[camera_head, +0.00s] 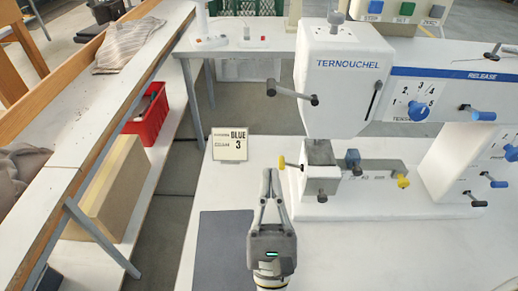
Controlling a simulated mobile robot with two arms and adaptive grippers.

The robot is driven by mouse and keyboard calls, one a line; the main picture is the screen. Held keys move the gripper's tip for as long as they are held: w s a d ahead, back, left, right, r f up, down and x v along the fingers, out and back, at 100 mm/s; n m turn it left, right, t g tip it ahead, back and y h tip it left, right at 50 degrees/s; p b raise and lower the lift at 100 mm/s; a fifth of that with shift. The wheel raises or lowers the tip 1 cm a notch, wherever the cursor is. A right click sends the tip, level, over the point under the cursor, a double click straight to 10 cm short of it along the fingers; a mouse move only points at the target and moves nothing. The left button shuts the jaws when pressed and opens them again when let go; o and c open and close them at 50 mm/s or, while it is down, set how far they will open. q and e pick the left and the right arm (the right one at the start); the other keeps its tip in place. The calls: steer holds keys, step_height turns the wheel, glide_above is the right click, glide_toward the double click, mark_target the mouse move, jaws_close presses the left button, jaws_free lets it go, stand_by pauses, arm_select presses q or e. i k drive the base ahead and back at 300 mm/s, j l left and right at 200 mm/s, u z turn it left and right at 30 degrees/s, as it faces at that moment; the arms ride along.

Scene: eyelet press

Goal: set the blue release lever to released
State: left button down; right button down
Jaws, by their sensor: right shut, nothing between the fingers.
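The white press (340,90) marked TERNOUCHEL stands at the centre right. A blue band marked RELEASE (430,74) runs along its arm. A lever with a blue grip (481,112) sticks out below that band, its grip pointing right. It looks like the release lever; its setting cannot be read. My right gripper (270,174) points away from me over the table, left of the press base. Its fingertips are together and hold nothing. It is well apart from the blue lever. My left gripper is out of view.
A card reading BLUE 3 (230,146) stands behind my gripper. A dark mat (222,250) lies front left.

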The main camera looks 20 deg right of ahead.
mark_target(477, 115)
steer(key=k+j, duration=0.15)
steer(key=k, duration=0.35)
steer(key=k+j, duration=0.2)
steer(key=k, duration=0.25)
